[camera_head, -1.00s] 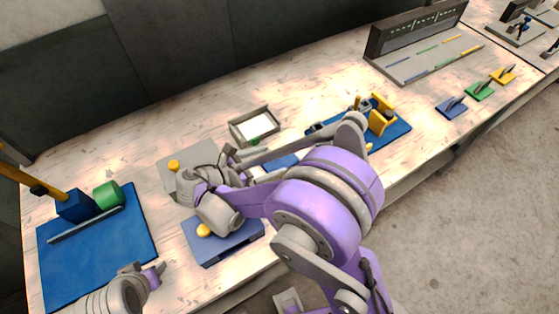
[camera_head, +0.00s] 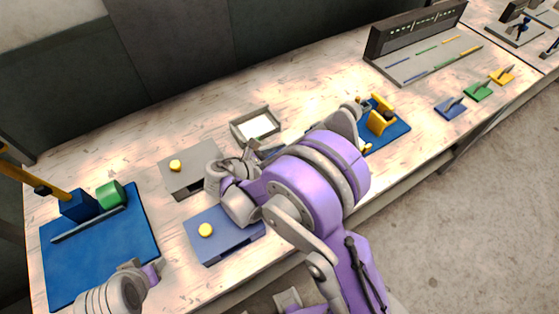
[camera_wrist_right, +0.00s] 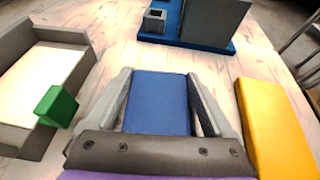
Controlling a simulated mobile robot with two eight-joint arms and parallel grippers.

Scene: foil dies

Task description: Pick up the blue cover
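The blue cover (camera_wrist_right: 158,102) is a flat blue slab in the middle of the right wrist view. My right gripper (camera_wrist_right: 160,76) is open, with one finger along each side of the slab. I cannot tell whether the fingers touch it. In the head view my purple right arm (camera_head: 310,185) hides the slab and most of this gripper. My left gripper (camera_head: 142,268) is low at the left in the head view, by the blue mat, with nothing visible in it. Its opening is not clear.
A grey-walled tray (camera_head: 233,133) lies behind the right arm; a green block (camera_wrist_right: 56,106) is at its edge. A yellow slab (camera_wrist_right: 275,130) lies beside the right gripper. A blue board (camera_head: 395,130) with fixtures stands beyond. Blue (camera_head: 225,242) and grey (camera_head: 190,180) blocks with yellow knobs stand left.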

